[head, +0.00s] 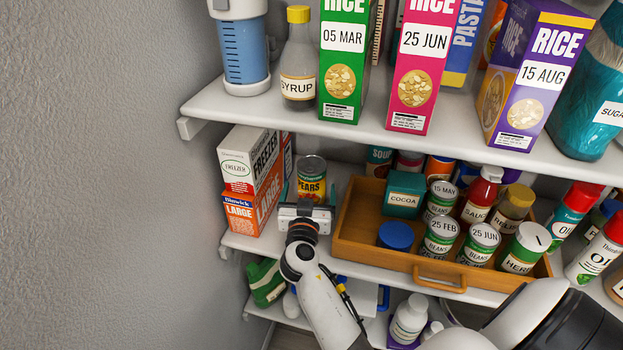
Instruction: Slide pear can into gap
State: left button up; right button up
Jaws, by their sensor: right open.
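The pear can (312,184), with a yellow and red label reading PEARS and a metal top, stands upright on the middle shelf. It is in the gap between the stacked boxes on its left and the wooden tray on its right. My right gripper (310,192) is in front of the can, open, with one finger on each side of it. The gripper body hides the can's lower part, and I cannot tell whether the fingers touch it. My left gripper is not in view.
The white FREEZER box (236,164) sits on the orange LARGE box (240,213) left of the gap. The wooden tray (375,257) holds jars and cans to the right. The upper shelf (240,103), with rice boxes and a syrup bottle (298,58), overhangs the back.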

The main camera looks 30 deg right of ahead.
notch_tip(320, 180, down, 2)
jog(key=shift+f, duration=0.15)
jog(key=p+x, duration=0.2)
jog(key=x, duration=0.4)
jog(key=shift+w+d, duration=0.25)
jog(key=shift+w, duration=0.05)
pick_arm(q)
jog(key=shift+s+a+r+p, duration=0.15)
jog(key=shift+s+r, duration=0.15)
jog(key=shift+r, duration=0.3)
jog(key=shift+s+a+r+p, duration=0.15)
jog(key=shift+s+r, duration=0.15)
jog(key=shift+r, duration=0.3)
pick_arm(e)
jog(key=shift+w+d, duration=0.25)
jog(key=shift+w, duration=0.05)
jog(key=c, duration=1.4)
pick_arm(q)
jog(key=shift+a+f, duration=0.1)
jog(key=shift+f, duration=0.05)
